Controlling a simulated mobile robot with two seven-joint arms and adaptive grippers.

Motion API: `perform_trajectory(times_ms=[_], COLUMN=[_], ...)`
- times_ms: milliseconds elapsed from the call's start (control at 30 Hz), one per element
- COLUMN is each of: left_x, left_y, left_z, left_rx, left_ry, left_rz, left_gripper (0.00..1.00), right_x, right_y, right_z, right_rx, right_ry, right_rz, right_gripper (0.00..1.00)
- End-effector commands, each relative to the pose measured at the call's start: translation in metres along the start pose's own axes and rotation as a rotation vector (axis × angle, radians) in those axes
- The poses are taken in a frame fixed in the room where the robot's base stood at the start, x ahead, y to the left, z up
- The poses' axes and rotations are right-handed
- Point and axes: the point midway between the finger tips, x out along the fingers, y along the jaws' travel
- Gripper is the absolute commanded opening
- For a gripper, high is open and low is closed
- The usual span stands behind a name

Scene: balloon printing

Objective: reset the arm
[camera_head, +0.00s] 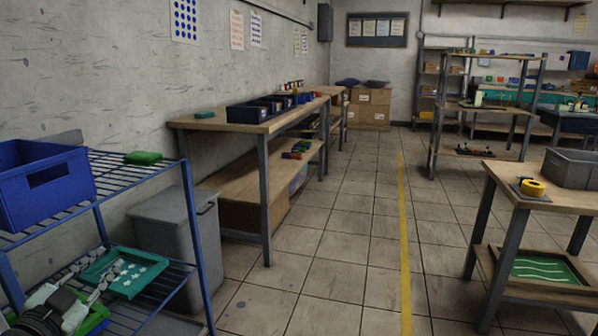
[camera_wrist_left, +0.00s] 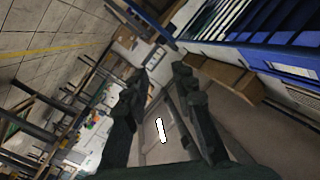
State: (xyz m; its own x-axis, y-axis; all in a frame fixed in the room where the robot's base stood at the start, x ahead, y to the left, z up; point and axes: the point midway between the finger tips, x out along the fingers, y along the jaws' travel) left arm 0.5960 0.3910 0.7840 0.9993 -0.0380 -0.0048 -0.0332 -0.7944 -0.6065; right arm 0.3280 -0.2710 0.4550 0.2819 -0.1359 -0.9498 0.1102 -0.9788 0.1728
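My left gripper (camera_head: 109,258) is low at the left edge of the head view, in front of the blue wire rack's lower level. Its fingers overlap the left part of a teal tray with white marks (camera_head: 150,277) in the picture; I cannot tell whether they touch it. In the left wrist view the two dark fingers of the left gripper (camera_wrist_left: 162,72) stand apart with nothing held between them. A small white strip (camera_wrist_left: 160,129) shows beyond the gap. My right gripper is not in view.
The blue wire rack (camera_head: 187,168) carries a blue crate (camera_head: 38,195) and a green block (camera_head: 143,158). A grey bin (camera_head: 165,232) stands beside it. A long wooden workbench (camera_head: 225,126) runs along the wall. A table (camera_head: 563,203) stands at right. Tiled floor (camera_head: 340,225) between is clear.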

Motion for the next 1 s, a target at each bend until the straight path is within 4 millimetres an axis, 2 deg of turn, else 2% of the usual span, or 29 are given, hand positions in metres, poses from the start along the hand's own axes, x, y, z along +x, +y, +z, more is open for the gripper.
perform_trajectory(times_ms=[33, 100, 200, 267, 300, 400, 500, 600, 700, 800, 1000], left_x=[-0.011, -0.029, -0.063, -0.088, -0.105, -0.150, -0.193, -0.227, -0.249, -0.260, -0.261], left_y=[0.017, 0.042, 0.086, 0.116, 0.138, 0.193, 0.242, 0.280, 0.304, 0.315, 0.316], left_z=[0.034, 0.077, 0.130, 0.155, 0.169, 0.193, 0.203, 0.203, 0.200, 0.198, 0.198], left_rx=[-0.055, -0.110, -0.173, -0.206, -0.229, -0.278, -0.318, -0.347, -0.365, -0.371, -0.372], left_ry=[-0.112, -0.271, -0.491, -0.617, -0.697, -0.886, -1.040, -1.149, -1.214, -1.244, -1.248], left_rz=[-0.028, -0.049, -0.039, -0.014, 0.009, 0.091, 0.188, 0.278, 0.342, 0.375, 0.379], left_gripper=[0.26, 0.26, 0.26, 0.26, 0.26, 0.26, 0.26, 0.26, 0.26, 0.26, 0.26], right_x=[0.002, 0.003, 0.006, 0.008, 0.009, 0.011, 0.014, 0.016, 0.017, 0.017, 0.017], right_y=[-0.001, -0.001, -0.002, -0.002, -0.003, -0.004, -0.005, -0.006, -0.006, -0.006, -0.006], right_z=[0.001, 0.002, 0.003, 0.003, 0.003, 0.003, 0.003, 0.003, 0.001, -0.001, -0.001], right_rx=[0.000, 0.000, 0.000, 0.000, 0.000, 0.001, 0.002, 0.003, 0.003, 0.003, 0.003], right_ry=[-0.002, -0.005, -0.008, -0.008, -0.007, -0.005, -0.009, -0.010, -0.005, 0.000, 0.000], right_rz=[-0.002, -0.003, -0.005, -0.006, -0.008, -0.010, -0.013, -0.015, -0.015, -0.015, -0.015], right_gripper=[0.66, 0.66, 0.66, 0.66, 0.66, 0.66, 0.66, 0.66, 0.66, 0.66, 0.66])
